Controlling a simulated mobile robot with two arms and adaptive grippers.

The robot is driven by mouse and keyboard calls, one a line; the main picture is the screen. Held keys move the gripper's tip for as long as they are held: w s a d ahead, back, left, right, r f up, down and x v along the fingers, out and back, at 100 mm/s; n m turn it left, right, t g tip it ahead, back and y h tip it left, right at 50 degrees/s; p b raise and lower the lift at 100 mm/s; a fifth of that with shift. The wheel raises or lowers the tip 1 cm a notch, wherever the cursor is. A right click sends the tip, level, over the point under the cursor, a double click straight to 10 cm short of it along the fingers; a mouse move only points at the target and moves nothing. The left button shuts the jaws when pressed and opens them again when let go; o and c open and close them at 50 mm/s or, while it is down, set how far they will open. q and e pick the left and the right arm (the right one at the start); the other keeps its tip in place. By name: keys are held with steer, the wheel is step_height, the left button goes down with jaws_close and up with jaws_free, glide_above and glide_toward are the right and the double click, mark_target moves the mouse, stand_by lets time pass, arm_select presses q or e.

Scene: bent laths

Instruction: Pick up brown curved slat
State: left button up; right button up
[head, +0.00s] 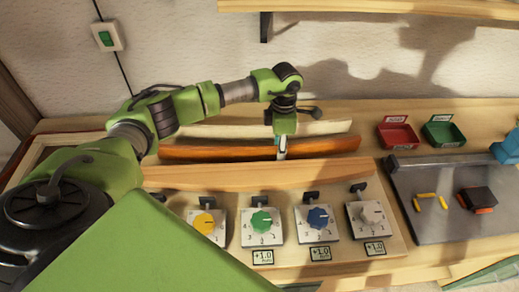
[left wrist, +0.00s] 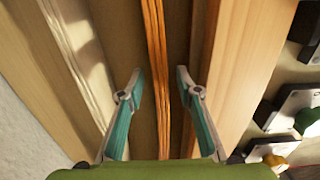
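The brown curved slat (head: 215,153) stands on its long edge on the wooden bench, between a cream slat (head: 325,128) behind and a light wood slat (head: 235,176) in front. My left gripper (head: 281,155) points down at the brown slat, right of its middle. In the left wrist view the brown slat (left wrist: 155,45) runs between the two teal fingers of the open left gripper (left wrist: 160,78). A gap shows on each side and neither finger appears to touch it. My right gripper is not in view.
Several dial boxes, one with a blue knob (head: 319,217), stand in front of the slats. A red tray (head: 397,146) and a green tray (head: 443,144) are at the right, behind a grey board (head: 430,226). A shelf (head: 400,9) is above.

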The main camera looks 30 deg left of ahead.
arm_select(q)
jaws_close()
steer(key=shift+r, duration=0.1)
